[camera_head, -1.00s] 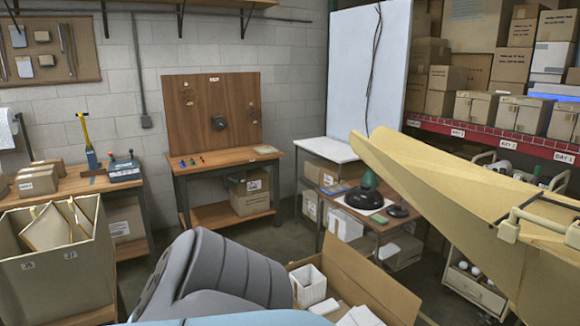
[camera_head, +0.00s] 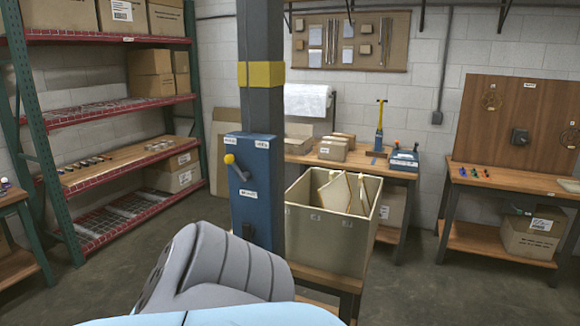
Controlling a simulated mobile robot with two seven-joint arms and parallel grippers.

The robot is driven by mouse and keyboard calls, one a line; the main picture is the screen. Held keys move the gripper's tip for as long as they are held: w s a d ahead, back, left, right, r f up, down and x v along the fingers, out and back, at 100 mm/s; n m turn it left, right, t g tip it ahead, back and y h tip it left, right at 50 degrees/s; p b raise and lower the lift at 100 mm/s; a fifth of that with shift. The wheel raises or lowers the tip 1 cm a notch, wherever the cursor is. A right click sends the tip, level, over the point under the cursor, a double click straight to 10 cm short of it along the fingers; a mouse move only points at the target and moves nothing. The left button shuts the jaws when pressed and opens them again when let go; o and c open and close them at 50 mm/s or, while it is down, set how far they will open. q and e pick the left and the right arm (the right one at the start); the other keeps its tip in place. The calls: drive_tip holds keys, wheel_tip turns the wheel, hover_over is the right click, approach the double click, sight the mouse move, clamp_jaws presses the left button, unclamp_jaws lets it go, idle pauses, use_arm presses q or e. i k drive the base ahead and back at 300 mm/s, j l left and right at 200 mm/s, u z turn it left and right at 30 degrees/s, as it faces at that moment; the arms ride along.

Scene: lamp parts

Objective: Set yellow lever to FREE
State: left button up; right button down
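The yellow lever (camera_head: 234,166) is on the front of a blue box (camera_head: 257,212) fixed to a dark upright post, left of the picture's middle. Its round yellow knob points up and to the left from a pivot lower right. Small white labels sit at the box's upper left and upper right, and another lies below the lever. Their print is too small to read surely. Neither of my grippers is in view. A grey part of mine fills the bottom middle, below the box and well apart from the lever.
A beige bin (camera_head: 307,228) stands on a low wooden stand just right of the post. A red and green shelf rack (camera_head: 113,108) is at left, with a workbench (camera_head: 388,170) behind the bin and a wooden-board bench (camera_head: 497,183) at right. Floor between rack and post is clear.

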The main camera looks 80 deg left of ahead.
sight(230, 158)
drive_tip(key=u, duration=2.9)
